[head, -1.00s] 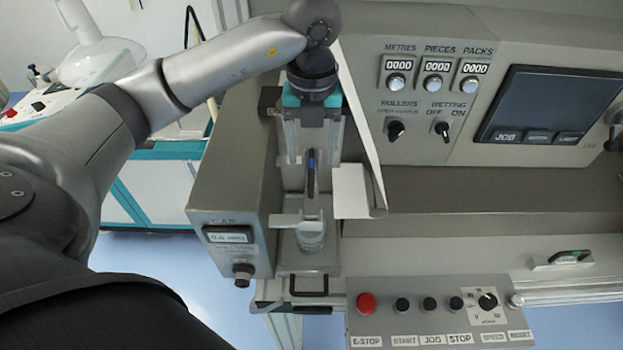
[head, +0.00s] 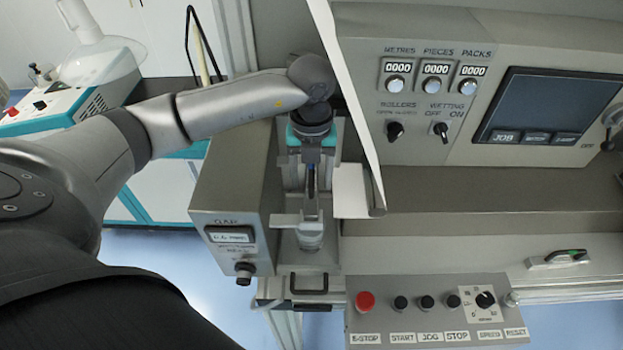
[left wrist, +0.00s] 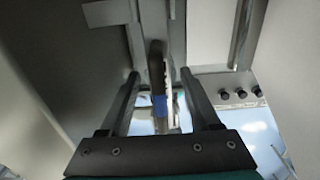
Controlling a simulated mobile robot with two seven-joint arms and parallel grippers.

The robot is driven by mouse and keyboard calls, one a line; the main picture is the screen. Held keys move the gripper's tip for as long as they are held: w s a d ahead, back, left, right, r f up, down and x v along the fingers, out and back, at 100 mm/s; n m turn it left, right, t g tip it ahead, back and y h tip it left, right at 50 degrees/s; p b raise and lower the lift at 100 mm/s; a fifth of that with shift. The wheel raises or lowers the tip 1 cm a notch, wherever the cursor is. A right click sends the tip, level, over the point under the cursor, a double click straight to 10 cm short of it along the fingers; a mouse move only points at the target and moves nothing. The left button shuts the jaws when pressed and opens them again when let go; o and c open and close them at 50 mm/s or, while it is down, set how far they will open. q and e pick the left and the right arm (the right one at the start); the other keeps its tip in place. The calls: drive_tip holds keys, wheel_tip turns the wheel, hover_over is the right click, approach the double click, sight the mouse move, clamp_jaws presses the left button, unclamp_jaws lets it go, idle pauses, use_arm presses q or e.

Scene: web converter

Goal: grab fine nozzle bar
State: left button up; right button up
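A dark upright handle with a blue band (left wrist: 159,104) stands in the channel of the machine at the left. It also shows in the head view (head: 311,181), partly hidden under my left gripper. No label shows which one is the fine nozzle bar. My left gripper (left wrist: 160,78) is open, pointing down into the channel. Its fingers stand on either side of the blue-banded handle, with gaps showing on both sides. My right gripper is not in view.
A grey box with a gap display (head: 230,237) stands left of the channel. A pale upright panel (head: 352,100) rises close to the right of my wrist. A control panel with a red stop button (head: 364,301) lies in front. The screen console (head: 550,105) is at the right.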

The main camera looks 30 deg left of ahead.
use_arm(q)
clamp_jaws()
drive_tip(key=shift+r, duration=0.1)
idle(1.1)
